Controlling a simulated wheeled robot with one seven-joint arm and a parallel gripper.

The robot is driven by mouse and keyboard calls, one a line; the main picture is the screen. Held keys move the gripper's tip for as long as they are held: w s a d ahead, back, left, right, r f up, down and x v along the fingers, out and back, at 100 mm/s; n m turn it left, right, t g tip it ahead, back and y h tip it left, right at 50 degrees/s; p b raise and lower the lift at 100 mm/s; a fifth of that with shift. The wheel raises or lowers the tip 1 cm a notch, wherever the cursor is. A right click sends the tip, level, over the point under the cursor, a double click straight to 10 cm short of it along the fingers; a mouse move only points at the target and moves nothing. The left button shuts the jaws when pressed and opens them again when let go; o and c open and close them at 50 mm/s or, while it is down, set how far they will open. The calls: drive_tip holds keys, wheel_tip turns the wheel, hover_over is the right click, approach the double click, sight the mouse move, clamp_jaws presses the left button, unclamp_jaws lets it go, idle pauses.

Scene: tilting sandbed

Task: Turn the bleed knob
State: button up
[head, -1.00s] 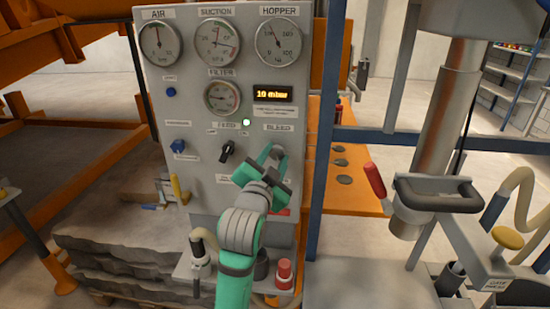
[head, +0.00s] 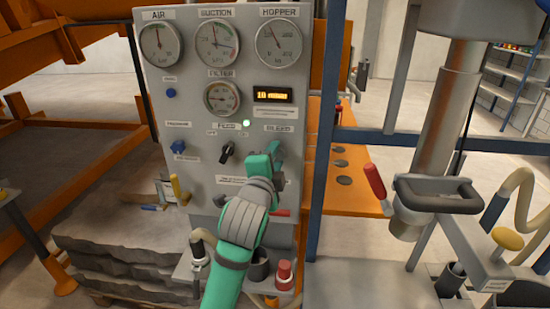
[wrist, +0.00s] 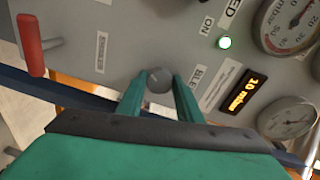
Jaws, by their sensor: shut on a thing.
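The bleed knob (wrist: 159,80) is a round dark grey knob on the panel, in the middle of the wrist view, beside the BLEED label (wrist: 198,78). My gripper (wrist: 160,92) has its two green fingers on either side of the knob and is shut on it. In the head view my gripper (head: 272,158) is against the panel just below the BLEED label (head: 278,128), and the hand hides the knob there. How far the knob is turned cannot be told.
The grey control panel (head: 195,105) carries dials, a lit display (head: 273,94) reading 10 mbar, a black feed knob (head: 227,152) and a yellow lever (head: 180,190). A red lever (wrist: 31,45) is near the hand. A blue post (head: 323,140) stands right of the panel.

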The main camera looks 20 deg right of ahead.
drive_tip(key=shift+f, duration=0.2)
idle(0.4)
drive_tip(key=o, duration=1)
drive_tip(key=shift+r, duration=0.1)
drive_tip(key=v, duration=1.1)
drive_tip(key=shift+w, duration=0.1)
